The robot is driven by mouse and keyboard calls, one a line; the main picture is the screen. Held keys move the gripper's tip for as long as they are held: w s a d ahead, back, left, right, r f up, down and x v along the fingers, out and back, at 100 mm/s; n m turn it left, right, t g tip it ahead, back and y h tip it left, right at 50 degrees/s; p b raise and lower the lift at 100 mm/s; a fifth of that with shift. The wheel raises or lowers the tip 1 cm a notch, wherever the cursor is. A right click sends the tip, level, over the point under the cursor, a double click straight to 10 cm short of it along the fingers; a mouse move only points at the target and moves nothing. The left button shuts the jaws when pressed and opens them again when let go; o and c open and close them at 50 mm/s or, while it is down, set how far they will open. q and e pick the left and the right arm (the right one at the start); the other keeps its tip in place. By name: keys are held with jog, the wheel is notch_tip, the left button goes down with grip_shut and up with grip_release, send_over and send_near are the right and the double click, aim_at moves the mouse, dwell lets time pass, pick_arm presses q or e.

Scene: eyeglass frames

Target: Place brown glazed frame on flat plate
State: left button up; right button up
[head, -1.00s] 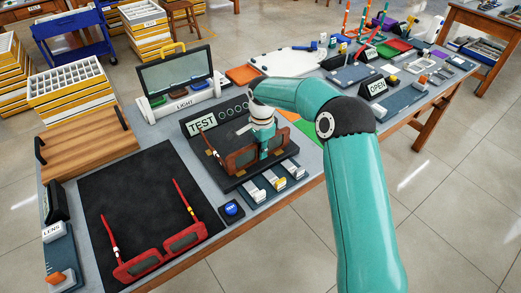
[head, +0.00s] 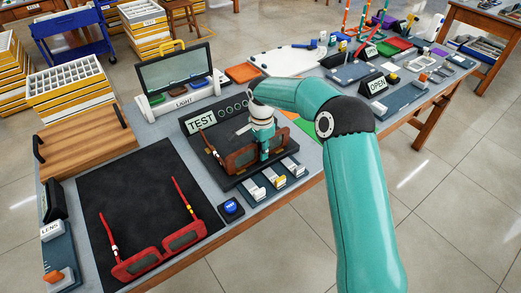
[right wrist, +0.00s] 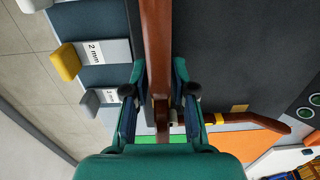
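The brown glazed frame (head: 241,160) has dark lenses and is at the dark flat plate (head: 226,180) below the TEST board, its front toward the table's near edge. My right gripper (head: 264,152) points down at its front from above. In the right wrist view the frame's brown front (right wrist: 157,50) runs between the two fingers of this gripper (right wrist: 158,88), which are closed against its sides. One temple (right wrist: 265,118) reaches to the right there. The frame's underside is hidden, so I cannot tell if it touches the plate. My left gripper is out of view.
A red frame (head: 160,255) lies on a black mat (head: 125,195) at the left. The TEST board (head: 215,116) and light box (head: 180,100) stand behind. OPEN-sign fixtures crowd the right.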

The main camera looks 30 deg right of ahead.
jog(key=shift+o, duration=0.6)
notch_tip(320, 180, up, 12)
jog(key=shift+s+f, duration=0.15)
dwell(0.6)
